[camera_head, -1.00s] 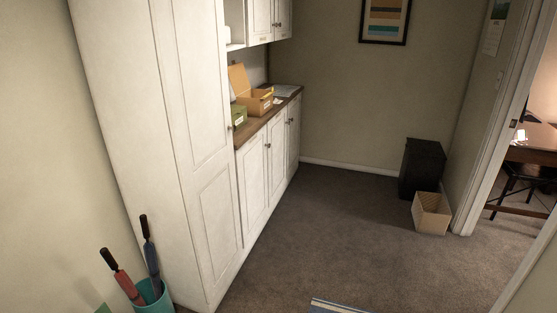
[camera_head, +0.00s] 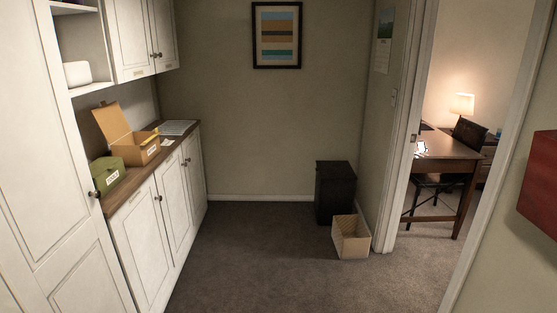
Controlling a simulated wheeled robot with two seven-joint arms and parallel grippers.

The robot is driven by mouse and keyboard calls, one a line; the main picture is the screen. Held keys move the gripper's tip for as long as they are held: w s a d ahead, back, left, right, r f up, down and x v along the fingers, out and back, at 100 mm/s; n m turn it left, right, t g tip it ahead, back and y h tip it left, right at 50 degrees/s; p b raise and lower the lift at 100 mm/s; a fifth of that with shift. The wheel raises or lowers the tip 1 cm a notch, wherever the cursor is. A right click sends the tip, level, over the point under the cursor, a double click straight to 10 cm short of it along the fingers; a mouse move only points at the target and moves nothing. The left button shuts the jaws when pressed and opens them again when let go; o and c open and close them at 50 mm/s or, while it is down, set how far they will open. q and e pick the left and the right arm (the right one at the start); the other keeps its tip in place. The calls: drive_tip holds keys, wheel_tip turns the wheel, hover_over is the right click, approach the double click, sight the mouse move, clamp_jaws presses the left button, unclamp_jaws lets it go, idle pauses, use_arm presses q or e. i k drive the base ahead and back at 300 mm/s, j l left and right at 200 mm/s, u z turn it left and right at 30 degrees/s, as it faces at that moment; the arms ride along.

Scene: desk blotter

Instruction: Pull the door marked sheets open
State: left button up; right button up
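Neither of my grippers is in view. Two white upper cabinet doors hang at the upper left, a left one (camera_head: 129,38) and a right one (camera_head: 164,32). Both are shut, with dark knobs near their meeting edges. Each has a small label low on it, too small to read, so I cannot tell which door is marked sheets. White lower cabinet doors (camera_head: 143,240) are also shut. A tall white cabinet door (camera_head: 38,150) stands at the far left, shut, with a dark knob (camera_head: 93,194) beside its right edge.
A wooden counter (camera_head: 122,193) holds an open cardboard box (camera_head: 133,150) and a green box (camera_head: 106,173). A black bin (camera_head: 335,190) and a beige basket (camera_head: 351,238) stand right of centre. A doorway shows a desk (camera_head: 445,155). The carpet (camera_head: 270,260) in the middle is clear.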

sight(169, 178)
drive_tip(key=i+z, duration=0.1)
drive_tip(key=i, duration=1.75)
drive_tip(key=i+u, duration=0.15)
drive_tip(key=i, duration=0.3)
drive_tip(key=i+l+u, duration=0.15)
drive_tip(key=i, duration=0.35)
drive_tip(key=i+l+u, duration=0.15)
drive_tip(key=i, duration=0.3)
drive_tip(key=i+l+u, duration=0.15)
drive_tip(key=i, duration=0.3)
drive_tip(key=i+l+u, duration=0.35)
drive_tip(key=i+l, duration=0.15)
